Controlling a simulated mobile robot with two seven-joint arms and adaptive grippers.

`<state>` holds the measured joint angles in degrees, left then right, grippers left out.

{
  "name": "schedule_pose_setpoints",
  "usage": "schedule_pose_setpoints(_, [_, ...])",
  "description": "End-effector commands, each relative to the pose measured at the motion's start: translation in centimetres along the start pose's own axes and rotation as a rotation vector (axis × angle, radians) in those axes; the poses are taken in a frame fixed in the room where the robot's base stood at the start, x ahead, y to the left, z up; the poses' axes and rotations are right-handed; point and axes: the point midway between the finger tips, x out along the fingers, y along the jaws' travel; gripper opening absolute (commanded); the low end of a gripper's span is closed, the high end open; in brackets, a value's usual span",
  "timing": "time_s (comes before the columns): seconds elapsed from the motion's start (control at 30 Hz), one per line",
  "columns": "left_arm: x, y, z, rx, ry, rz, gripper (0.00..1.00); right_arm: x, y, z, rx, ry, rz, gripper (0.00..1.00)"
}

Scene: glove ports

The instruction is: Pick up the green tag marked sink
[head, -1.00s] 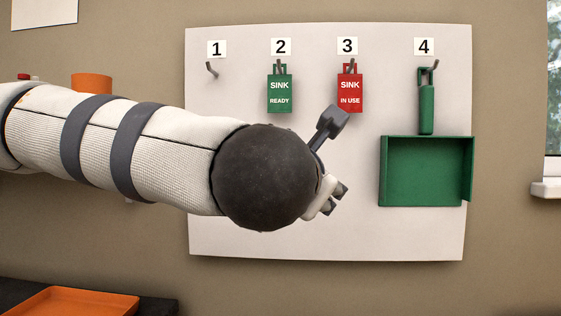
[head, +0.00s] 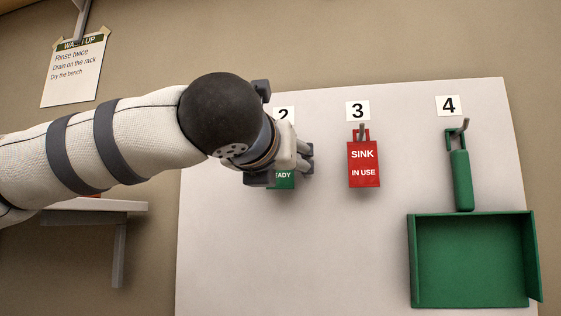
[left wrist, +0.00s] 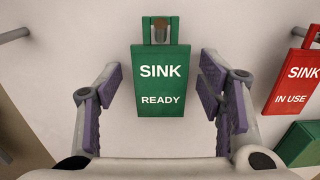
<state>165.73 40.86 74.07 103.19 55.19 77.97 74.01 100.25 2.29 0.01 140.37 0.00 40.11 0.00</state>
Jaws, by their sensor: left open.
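The green tag (left wrist: 161,82) reads "SINK READY" and hangs on hook 2 of the white board. In the left wrist view it sits upright between the open fingers of my left gripper (left wrist: 161,90), with gaps on both sides. In the head view my left gripper (head: 292,165) is in front of the tag, hiding all but the lower part of the green tag (head: 285,180). My right gripper is in neither view.
A red tag (head: 363,165) reading "SINK IN USE" hangs on hook 3, to the right. A green dustpan (head: 470,255) hangs on hook 4. The white board (head: 310,270) is bare below the tags. A paper notice (head: 75,70) is on the wall at left.

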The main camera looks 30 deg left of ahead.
Motion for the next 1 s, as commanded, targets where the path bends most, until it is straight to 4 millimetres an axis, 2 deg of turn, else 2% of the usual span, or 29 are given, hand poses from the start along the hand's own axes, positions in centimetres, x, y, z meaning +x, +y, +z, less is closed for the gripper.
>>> schedule_pose_setpoints(0.3, [0.44,-0.02,0.02,0.002,-0.001,-0.001,0.62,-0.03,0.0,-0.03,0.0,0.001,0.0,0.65])
schedule_pose_setpoints(0.53, [0.42,-0.01,0.02,0.002,-0.001,0.0,0.11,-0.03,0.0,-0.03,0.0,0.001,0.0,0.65])
schedule_pose_setpoints(0.6, [0.43,0.0,0.01,0.002,-0.001,0.0,0.11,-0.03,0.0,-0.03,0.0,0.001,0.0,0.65])
schedule_pose_setpoints(0.63, [0.42,0.0,0.01,0.002,-0.001,0.0,0.29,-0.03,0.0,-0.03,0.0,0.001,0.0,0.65])
schedule_pose_setpoints(0.7, [0.43,0.0,0.01,0.002,-0.001,0.0,0.13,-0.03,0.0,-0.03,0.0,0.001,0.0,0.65])
schedule_pose_setpoints(0.73, [0.43,0.0,0.01,0.002,-0.001,0.0,0.12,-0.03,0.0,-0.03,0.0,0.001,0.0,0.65])
schedule_pose_setpoints(1.0, [0.43,0.0,0.0,0.002,0.0,0.0,0.12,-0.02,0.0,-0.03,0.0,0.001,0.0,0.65])
